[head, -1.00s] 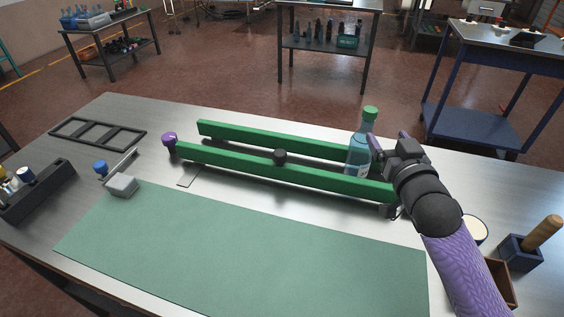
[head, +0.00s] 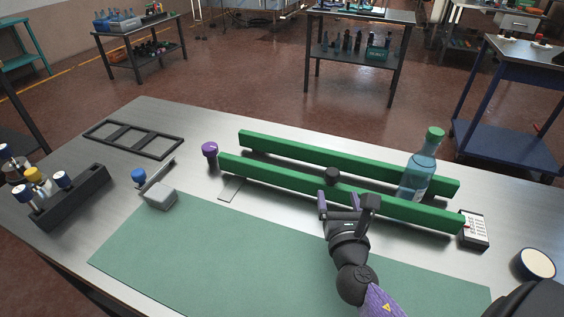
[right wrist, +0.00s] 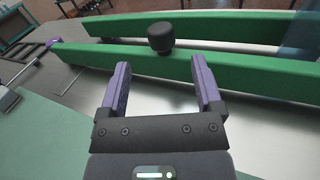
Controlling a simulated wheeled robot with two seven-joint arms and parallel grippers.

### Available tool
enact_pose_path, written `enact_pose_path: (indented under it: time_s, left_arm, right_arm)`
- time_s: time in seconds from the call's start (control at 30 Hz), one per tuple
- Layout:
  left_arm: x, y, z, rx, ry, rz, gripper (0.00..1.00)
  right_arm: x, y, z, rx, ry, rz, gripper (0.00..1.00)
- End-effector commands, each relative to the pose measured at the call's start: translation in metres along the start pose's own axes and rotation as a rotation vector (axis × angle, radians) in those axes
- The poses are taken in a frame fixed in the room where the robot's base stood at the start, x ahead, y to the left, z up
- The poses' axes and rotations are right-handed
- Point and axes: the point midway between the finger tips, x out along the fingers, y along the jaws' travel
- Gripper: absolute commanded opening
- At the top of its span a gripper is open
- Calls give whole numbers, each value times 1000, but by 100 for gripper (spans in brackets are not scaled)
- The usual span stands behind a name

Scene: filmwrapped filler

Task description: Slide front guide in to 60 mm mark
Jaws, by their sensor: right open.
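Two long green guides lie parallel on the steel table, the front guide (head: 290,180) nearer me and the rear guide (head: 310,154) behind it. A black knob (head: 332,175) stands at the middle of the front guide and also shows in the right wrist view (right wrist: 161,38). A bottle (head: 418,170) with a green cap stands between the guides near their right end. My right gripper (head: 347,200) is open and empty, just in front of the front guide below the knob. In the right wrist view its purple fingers (right wrist: 160,82) point at the guide, with the knob beyond them. My left gripper is out of view.
A green mat (head: 220,255) covers the front of the table. A purple knob (head: 209,149), a grey block with a blue knob (head: 138,174) and a black frame (head: 133,139) are at left. A keypad device (head: 474,230) and a round white-topped cup (head: 535,263) are at right.

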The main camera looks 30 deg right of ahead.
Motion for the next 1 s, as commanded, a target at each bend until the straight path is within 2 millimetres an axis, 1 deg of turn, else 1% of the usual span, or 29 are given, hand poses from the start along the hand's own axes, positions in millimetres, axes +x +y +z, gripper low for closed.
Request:
enact_pose_path:
  time_s: [0.07,0.17,0.4,0.5,0.6,0.73,0.93,0.97,1.0]
  left_arm:
    - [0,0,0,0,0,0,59]
    - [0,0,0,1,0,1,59]
    - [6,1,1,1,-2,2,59]
    - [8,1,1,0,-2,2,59]
    - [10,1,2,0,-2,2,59]
    - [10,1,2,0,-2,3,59]
    - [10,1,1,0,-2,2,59]
    - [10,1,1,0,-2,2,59]
    - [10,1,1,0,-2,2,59]
  right_arm:
    - [0,0,-2,-79,-4,-4,84]
    - [12,0,-1,-95,-7,-3,84]
    - [66,-1,-2,-91,-8,-4,84]
    - [82,-1,-2,-89,-7,-4,84]
    - [92,-1,-1,-90,-7,-3,84]
    - [97,-1,0,-87,-6,-4,84]
    - [98,-1,0,-87,-6,-3,84]
    - [98,-1,0,-87,-6,-3,81]
    - [97,-1,0,-87,-6,-3,73]
